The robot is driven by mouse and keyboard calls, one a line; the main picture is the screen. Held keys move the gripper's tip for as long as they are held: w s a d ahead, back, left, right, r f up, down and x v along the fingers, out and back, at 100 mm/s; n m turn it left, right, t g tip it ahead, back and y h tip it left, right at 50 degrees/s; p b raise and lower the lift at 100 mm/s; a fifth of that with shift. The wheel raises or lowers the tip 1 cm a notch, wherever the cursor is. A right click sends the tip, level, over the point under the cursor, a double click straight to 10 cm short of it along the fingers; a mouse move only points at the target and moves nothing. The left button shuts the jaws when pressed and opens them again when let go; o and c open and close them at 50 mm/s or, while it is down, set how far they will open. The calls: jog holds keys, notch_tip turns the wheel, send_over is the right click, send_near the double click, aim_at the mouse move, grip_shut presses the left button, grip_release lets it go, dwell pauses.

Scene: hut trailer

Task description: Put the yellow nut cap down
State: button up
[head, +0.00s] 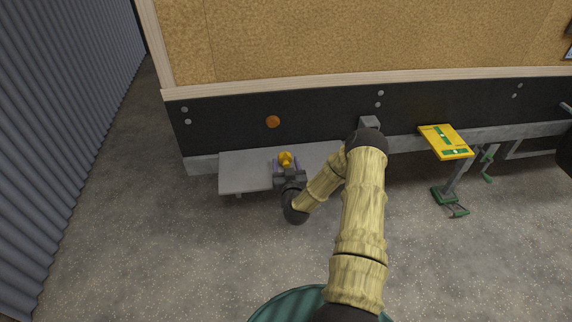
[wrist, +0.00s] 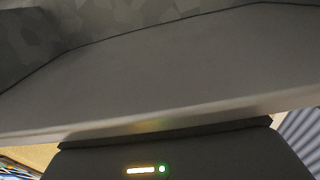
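The yellow nut cap (head: 286,159) is small in the head view, at the tip of my gripper (head: 286,164). The purple-grey fingers stand on either side of the cap and appear shut on it. Cap and gripper are over the grey step (head: 243,172) along the trailer's side; whether the cap touches the step cannot be told. The wrist view is filled by a close grey surface and the dark gripper housing with its lights; neither fingers nor cap show there.
The trailer wall (head: 325,115) rises directly behind the step, with a round orange reflector (head: 273,122) on it. A yellow-topped stand with green parts (head: 446,142) is to the right. The step's left part is bare. A corrugated wall (head: 65,100) is at far left.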

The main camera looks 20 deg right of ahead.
jog(key=shift+o, duration=0.3)
jog(key=shift+r, duration=0.15)
jog(key=p+v, duration=0.1)
jog(key=v, duration=1.1)
